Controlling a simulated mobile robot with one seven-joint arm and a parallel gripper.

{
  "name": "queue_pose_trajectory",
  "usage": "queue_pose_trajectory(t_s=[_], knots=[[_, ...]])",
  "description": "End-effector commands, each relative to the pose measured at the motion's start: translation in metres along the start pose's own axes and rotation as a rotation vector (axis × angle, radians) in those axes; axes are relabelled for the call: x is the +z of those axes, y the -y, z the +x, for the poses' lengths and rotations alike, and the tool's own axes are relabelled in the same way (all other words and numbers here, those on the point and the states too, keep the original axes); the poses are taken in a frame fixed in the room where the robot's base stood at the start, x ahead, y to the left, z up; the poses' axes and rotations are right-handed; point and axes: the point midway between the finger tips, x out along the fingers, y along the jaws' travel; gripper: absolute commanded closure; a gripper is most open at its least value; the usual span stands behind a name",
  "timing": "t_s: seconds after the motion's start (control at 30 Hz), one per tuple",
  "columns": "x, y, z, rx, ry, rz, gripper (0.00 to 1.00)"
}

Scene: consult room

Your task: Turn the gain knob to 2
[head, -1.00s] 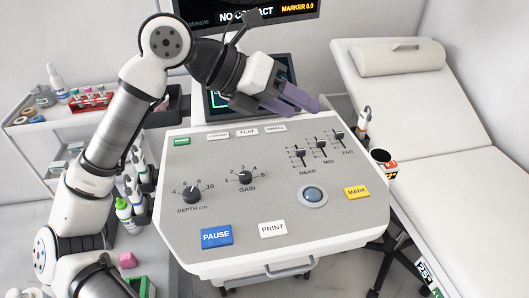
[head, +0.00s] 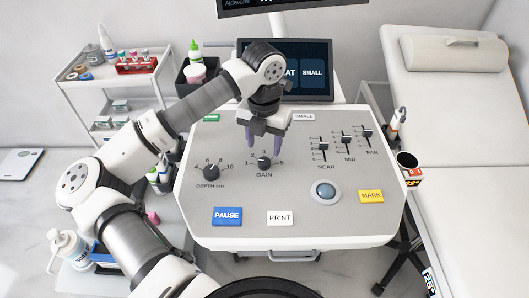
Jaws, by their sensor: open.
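The gain knob (head: 264,163) is a small black dial on the grey control panel (head: 330,226), with a printed scale from 1 to 5 around it and the word GAIN below. Its pointer is too small to read surely. My gripper (head: 263,146) points down just above the knob, its two purple fingers apart, one on each side of the knob in the head view. The fingers are open and hold nothing. Whether the tips are level with the knob cannot be told.
The depth knob (head: 210,173) is to the left. Three sliders (head: 345,145), a trackball (head: 324,191) and the MARK button (head: 370,196) are to the right. PAUSE (head: 227,216) and PRINT (head: 280,218) buttons lie in front. A screen (head: 313,72) stands behind.

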Motion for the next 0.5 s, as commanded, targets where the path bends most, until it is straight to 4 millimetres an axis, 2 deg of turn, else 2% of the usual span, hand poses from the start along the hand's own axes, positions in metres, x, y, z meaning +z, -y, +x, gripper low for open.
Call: queue_pose_trajectory(t_s=[0.2,0.33,0.5], knots=[[-0.001,0.001,0.037,-0.004,-0.001,0.001,0.48],[0.000,0.001,0.051,-0.003,0.000,0.000,0.48],[0.000,0.001,0.059,-0.001,0.001,0.002,0.48]])
